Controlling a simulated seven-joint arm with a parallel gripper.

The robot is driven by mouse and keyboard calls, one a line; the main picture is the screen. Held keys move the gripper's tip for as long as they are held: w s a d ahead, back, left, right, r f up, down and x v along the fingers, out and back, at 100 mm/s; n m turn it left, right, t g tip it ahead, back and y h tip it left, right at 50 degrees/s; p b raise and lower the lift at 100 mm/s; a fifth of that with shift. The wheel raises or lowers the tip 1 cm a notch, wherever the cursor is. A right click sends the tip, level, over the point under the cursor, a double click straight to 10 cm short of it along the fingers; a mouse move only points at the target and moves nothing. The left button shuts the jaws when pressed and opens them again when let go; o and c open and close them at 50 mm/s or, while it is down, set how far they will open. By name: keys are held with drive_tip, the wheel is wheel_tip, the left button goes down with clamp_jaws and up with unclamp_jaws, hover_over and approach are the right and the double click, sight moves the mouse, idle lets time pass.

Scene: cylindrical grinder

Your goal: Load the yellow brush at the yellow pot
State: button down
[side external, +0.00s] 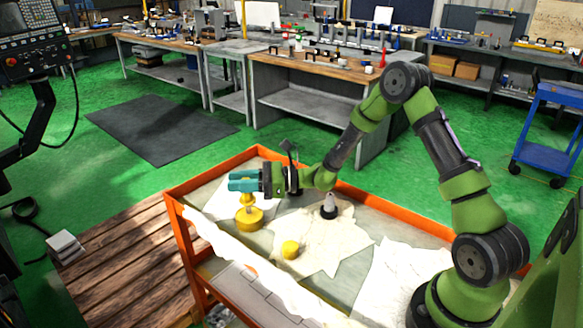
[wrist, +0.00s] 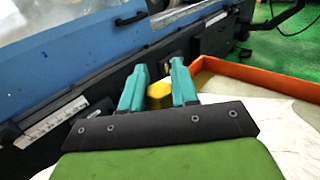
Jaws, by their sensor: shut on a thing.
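My gripper (side external: 240,182), with teal fingers, is level above the left end of the orange-edged tray. It is shut on the yellow brush (side external: 247,198), which hangs down below the fingers. In the wrist view the brush's yellow end (wrist: 159,91) shows between the fingertips (wrist: 158,82). Directly below is the round yellow pot (side external: 250,220), standing on a pale sheet. The brush's lower end meets the pot's top in the side view; I cannot tell whether it is inside or in front.
A small yellow lump (side external: 290,249) and a grey, dark-based piece (side external: 329,207) sit on a pale cloth (side external: 335,240) right of the pot. The orange tray rim (side external: 212,173) runs close behind. A blue machine (wrist: 60,65) fills the wrist view's left.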

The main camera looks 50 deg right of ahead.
sight(242, 199)
wheel_tip(242, 199, up, 6)
idle(0.6)
idle(0.4)
drive_tip(key=shift+d+f, duration=0.15)
drive_tip(key=shift+f, duration=0.15)
drive_tip(key=shift+s+d+m+t+h, duration=0.2)
drive_tip(key=shift+d+m+t+h, duration=0.05)
drive_tip(key=shift+m+t+h, duration=0.3)
drive_tip(key=s+d+r+m+t+h, duration=0.1)
drive_tip(key=s+r+m+h, duration=0.1)
drive_tip(key=r, duration=0.5)
drive_tip(key=s+d+r+m+t+h, duration=0.2)
drive_tip(key=s+r+h, duration=0.2)
drive_tip(key=s+r, duration=0.3)
drive_tip(key=shift+s+d+r, duration=0.15)
drive_tip(key=shift+d+r, duration=0.15)
drive_tip(key=shift+r, duration=0.3)
